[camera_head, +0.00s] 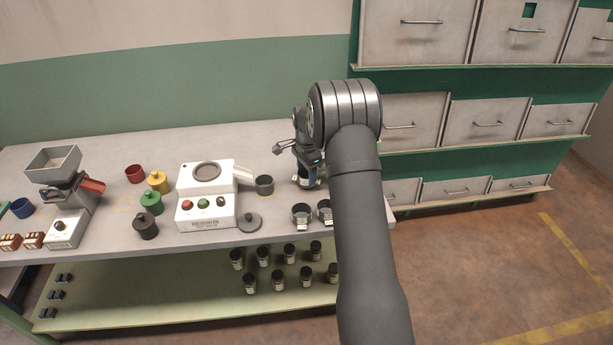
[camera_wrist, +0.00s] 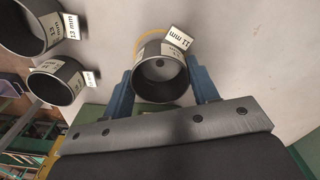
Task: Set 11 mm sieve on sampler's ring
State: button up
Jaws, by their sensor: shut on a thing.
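The 11 mm sieve (camera_wrist: 160,80) is a dark, short cylinder with a white tag reading "11 mm". My gripper (camera_wrist: 160,88) is shut on it, a blue finger on each side. In the head view my gripper (camera_head: 309,168) is over the right part of the bench, with the sieve (camera_head: 307,184) partly hidden below it. I cannot tell whether the sieve touches the bench. The sampler (camera_head: 207,208) is a white box left of my gripper, with a round dark-edged ring (camera_head: 207,171) on top. Nothing sits on the ring.
Two other tagged sieves stand near the bench front, one marked 13 mm (camera_wrist: 28,30). A dark cup (camera_head: 264,185) is by the sampler's chute (camera_head: 236,178), between it and my gripper. A grey lid (camera_head: 250,221) lies in front. Coloured containers stand left of the sampler.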

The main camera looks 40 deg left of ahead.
jog(key=shift+f, duration=0.55)
jog(key=shift+f, duration=0.2)
jog(key=o, duration=1)
jog(key=shift+r, duration=0.1)
notch_tip(320, 180, up, 12)
